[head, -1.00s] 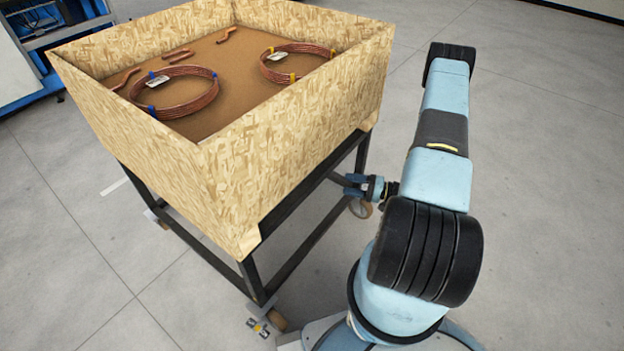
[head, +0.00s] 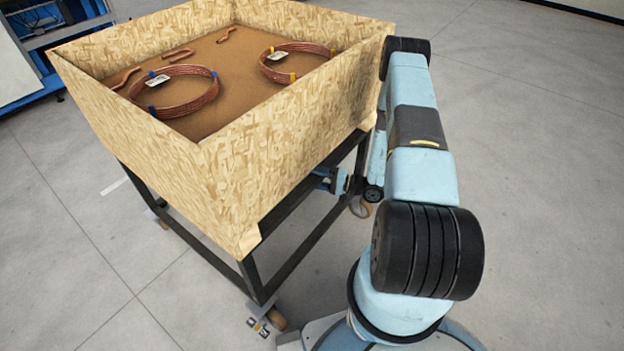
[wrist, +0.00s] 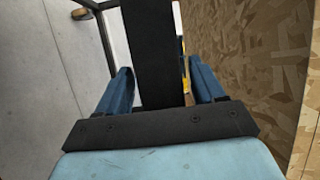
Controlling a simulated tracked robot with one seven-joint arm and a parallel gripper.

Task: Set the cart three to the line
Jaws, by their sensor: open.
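The cart is a black metal frame (head: 312,235) on casters carrying a large open chipboard box (head: 220,195). A short white line (head: 114,187) shows on the floor left of the cart. My gripper (head: 322,178) is at the frame's right side, just under the box, and partly hidden by the frame. In the wrist view the two blue fingers of my gripper (wrist: 162,85) are open. A black bar of the cart (wrist: 152,45) runs between them, with a visible gap on both sides. The chipboard wall (wrist: 250,60) is close on the right.
The box holds copper coils (head: 175,92) and several short bent tubes. A blue workbench (head: 50,75) stands at the far left. A caster (head: 270,320) is near my base. The grey floor left and right of the cart is clear. My arm link is close to the box's right corner.

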